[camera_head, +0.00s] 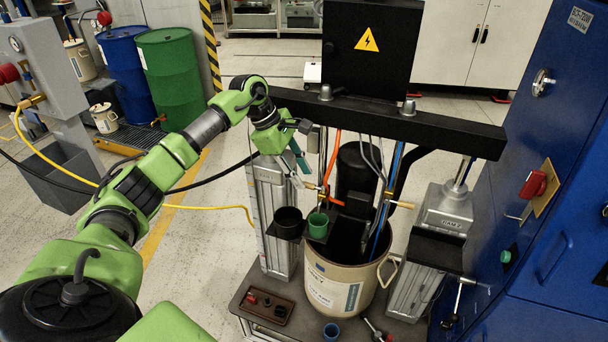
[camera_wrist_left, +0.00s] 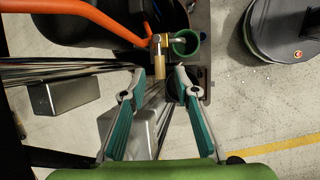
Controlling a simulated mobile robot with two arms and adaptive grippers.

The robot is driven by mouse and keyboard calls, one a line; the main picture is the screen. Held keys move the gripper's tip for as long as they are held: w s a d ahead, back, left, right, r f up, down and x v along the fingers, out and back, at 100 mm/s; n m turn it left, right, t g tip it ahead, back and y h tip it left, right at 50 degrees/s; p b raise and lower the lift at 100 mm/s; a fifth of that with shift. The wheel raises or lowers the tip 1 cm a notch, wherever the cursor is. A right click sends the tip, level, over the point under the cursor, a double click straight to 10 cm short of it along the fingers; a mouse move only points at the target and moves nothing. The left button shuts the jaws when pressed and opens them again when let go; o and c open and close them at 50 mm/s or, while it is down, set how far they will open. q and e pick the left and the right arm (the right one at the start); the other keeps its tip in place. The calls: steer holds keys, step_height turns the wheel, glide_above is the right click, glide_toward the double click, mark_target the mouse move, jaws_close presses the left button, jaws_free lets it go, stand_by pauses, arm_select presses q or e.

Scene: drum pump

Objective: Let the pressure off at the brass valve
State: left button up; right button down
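The brass valve (camera_head: 324,191) sits on the press frame beside a green cup (camera_head: 318,226). In the left wrist view the brass valve (camera_wrist_left: 158,62) is upright in the picture, with the orange hose close by at its left and the green cup (camera_wrist_left: 185,43) at its right. My left gripper (camera_head: 303,177) is near the valve, to its upper left in the head view. In the left wrist view my left gripper (camera_wrist_left: 160,82) has its teal fingers apart, with the valve between and just beyond the tips. Contact cannot be told. My right gripper is not in view.
A beige drum (camera_head: 335,283) stands under the black crossbeam (camera_head: 400,122). A black cup (camera_head: 288,221) is beside the green one. Hoses and rods crowd the area right of the gripper. A blue cabinet (camera_head: 545,130) is at the right. Open floor lies left of the press.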

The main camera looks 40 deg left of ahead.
mark_target(313, 187)
arm_select(q)
steer(key=shift+x, duration=1.15)
jaws_close()
